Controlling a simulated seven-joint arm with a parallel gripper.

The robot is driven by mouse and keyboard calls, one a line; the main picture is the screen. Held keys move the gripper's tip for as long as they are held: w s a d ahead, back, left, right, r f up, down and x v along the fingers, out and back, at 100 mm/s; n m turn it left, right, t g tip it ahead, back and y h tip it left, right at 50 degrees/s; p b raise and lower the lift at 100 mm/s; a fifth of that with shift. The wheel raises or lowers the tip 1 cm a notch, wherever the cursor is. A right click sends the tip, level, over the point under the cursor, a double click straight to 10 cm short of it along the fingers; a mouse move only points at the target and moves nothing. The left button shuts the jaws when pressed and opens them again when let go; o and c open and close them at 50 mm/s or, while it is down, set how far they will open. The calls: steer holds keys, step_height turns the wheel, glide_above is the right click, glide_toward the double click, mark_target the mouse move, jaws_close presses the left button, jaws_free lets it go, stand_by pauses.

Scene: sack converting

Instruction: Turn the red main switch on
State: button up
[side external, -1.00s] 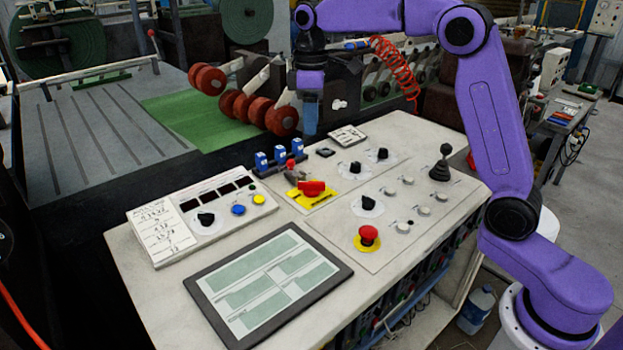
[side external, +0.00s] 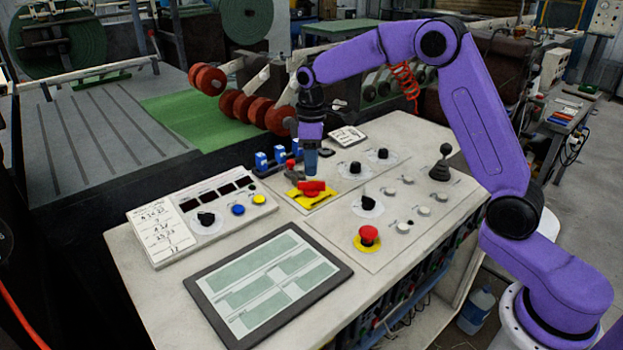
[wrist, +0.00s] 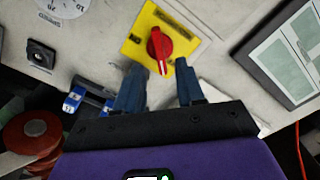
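The red main switch (side external: 311,187) is a red rotary handle on a yellow plate (side external: 295,198) on the control desk. In the wrist view the red handle (wrist: 160,48) lies just beyond my fingertips, roughly centred between them, with its white mark towards me. Its yellow plate (wrist: 133,43) also shows there. My gripper (side external: 311,172) points down just above and behind the switch in the side view. In the wrist view my gripper (wrist: 160,75) has its two blue fingers apart with nothing between them. I cannot tell whether a finger touches the handle.
A red emergency button (side external: 369,235), black knobs (side external: 367,202) and a black joystick (side external: 441,165) stand on the desk. Blue breakers (side external: 262,160) stand close to the left of my gripper. A tablet (side external: 268,285) lies at the front. Red rollers (side external: 279,120) stand behind.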

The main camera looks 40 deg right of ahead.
mark_target(311, 182)
steer(key=shift+f, duration=2.75)
steer(key=shift+c, duration=0.3)
jaws_close()
